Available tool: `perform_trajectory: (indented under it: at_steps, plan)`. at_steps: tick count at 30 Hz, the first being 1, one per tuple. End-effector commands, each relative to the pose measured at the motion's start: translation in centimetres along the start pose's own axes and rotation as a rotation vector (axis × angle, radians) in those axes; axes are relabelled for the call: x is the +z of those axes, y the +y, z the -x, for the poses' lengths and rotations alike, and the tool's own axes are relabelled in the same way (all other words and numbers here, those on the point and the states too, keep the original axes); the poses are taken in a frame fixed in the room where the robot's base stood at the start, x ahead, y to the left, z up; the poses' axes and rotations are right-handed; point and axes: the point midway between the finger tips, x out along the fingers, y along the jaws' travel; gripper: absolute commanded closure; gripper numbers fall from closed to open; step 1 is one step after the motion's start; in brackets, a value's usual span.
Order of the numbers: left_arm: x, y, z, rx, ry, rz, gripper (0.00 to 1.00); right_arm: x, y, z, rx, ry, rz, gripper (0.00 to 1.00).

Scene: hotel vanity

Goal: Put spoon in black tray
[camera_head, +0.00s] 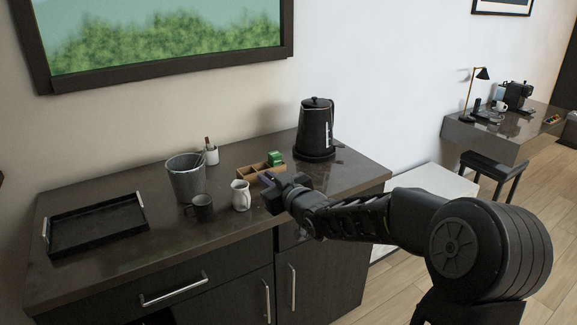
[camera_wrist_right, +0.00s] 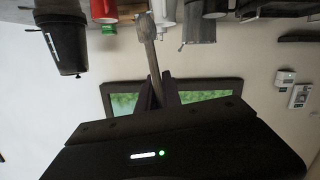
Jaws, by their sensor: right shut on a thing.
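The black tray (camera_head: 97,246) lies flat and empty at the left end of the dark counter, with a light handle at each short end. My right gripper (camera_head: 270,200) is at the counter's front edge, right of the white pitcher and far right of the tray. The spoon cannot be made out in the head view. My left gripper is not in view.
A white pitcher (camera_head: 240,196), a dark mug (camera_head: 202,208) and a grey bin (camera_head: 186,182) stand between my right gripper and the tray. A wooden box (camera_head: 252,176) and a black kettle (camera_head: 316,130) stand behind. The counter front near the tray is clear.

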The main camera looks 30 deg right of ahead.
Motion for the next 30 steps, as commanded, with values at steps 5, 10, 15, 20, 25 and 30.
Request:
perform_trajectory:
  at_steps: [5,10,15,20,25,30]
  plan:
    - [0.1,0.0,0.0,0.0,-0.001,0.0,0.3,2.9,-5.5,-0.6,-0.022,-0.003,0.0,1.0]
    - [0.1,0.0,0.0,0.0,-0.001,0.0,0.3,7.6,-12.0,-0.3,-0.023,-0.008,0.002,1.0]
    - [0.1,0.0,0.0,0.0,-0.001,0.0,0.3,11.8,-17.9,1.1,-0.036,-0.002,0.008,1.0]
    - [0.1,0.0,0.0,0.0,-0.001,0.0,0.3,13.1,-20.3,1.9,-0.053,0.008,0.01,1.0]
    - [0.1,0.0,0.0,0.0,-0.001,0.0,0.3,13.2,-20.5,2.0,-0.054,0.011,0.01,1.0]
    - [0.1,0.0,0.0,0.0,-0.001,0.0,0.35,13.1,-20.5,1.9,-0.055,0.011,0.01,1.0]
